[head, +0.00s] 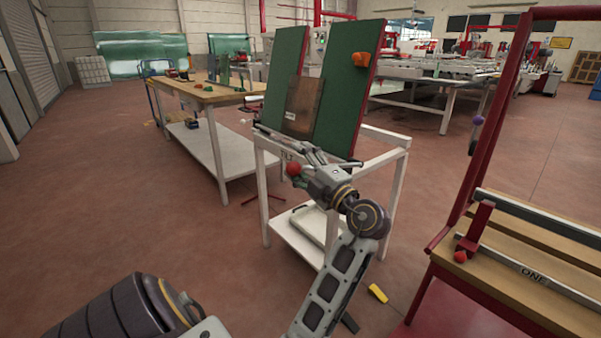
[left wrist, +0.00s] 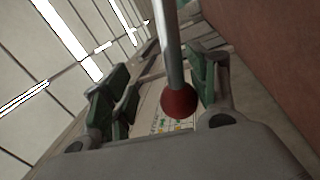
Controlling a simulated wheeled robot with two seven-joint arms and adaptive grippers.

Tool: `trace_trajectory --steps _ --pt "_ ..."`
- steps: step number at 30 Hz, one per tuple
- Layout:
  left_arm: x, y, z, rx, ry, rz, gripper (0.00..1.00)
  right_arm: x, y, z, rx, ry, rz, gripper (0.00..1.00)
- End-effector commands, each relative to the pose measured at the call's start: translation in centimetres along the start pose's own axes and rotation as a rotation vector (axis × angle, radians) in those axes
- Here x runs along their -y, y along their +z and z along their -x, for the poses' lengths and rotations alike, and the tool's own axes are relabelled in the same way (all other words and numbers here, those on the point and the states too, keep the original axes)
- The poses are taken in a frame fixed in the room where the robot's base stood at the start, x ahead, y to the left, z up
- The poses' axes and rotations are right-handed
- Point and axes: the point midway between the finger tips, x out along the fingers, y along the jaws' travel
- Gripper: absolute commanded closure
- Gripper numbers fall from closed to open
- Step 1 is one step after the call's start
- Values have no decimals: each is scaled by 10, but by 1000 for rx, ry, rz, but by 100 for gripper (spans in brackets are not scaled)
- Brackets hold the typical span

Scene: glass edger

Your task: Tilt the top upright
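The top is two green panels with red edges, a left panel (head: 286,75) and a right panel (head: 345,90), both standing steeply on a white frame (head: 383,160) in the head view. A brown board (head: 303,105) with a small label sits between them. My left gripper (head: 290,147) is in front of the frame's near side, beside a red ball knob (head: 293,169). In the left wrist view the knob (left wrist: 179,102) ends a metal rod (left wrist: 170,45) that runs between the spread fingers, closer to the right finger. Whether a finger touches the rod is unclear. My right gripper is not in view.
An orange object (head: 361,59) is on the right panel. A wooden workbench (head: 205,92) stands behind at left. A red-framed wooden bench (head: 520,255) marked ONE is at right. A yellow object (head: 378,293) lies on the floor. Open floor lies at left.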

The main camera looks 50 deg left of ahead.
Motion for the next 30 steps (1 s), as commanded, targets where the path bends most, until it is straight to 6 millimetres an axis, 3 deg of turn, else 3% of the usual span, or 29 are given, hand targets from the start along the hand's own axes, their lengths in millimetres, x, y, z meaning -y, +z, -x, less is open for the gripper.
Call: trace_trajectory --steps 6,15,30 --pt "-25 -6 -5 -4 3 5 45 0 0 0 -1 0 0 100" --pt "-48 -10 -9 -4 3 3 45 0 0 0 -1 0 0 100" --pt "-53 -11 -10 -4 3 1 45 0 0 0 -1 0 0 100"
